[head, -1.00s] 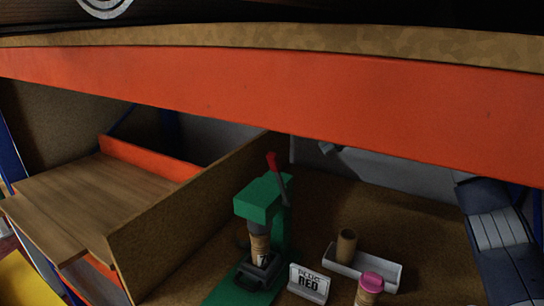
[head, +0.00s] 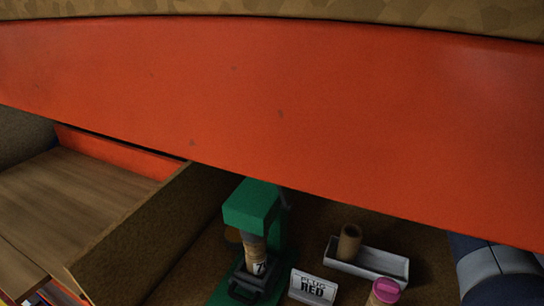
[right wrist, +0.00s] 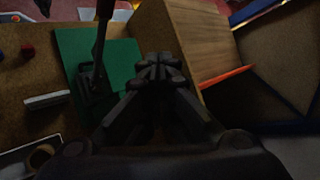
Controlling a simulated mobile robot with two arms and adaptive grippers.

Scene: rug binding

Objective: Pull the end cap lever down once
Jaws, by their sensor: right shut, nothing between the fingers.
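The green end cap press (head: 252,206) stands low in the middle of the head view, with a cardboard tube (head: 254,252) upright in its dark holder. The orange beam hides the top of its lever (head: 285,199). My left gripper is not in view.
The orange beam (head: 270,110) crosses the head view in front of the bench. A brown partition (head: 150,230) stands left of the press. Right of it are a PLUG RED sign (head: 313,287), a white tray (head: 378,269) with a tube (head: 349,243), and a pink-capped tube (head: 385,291).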

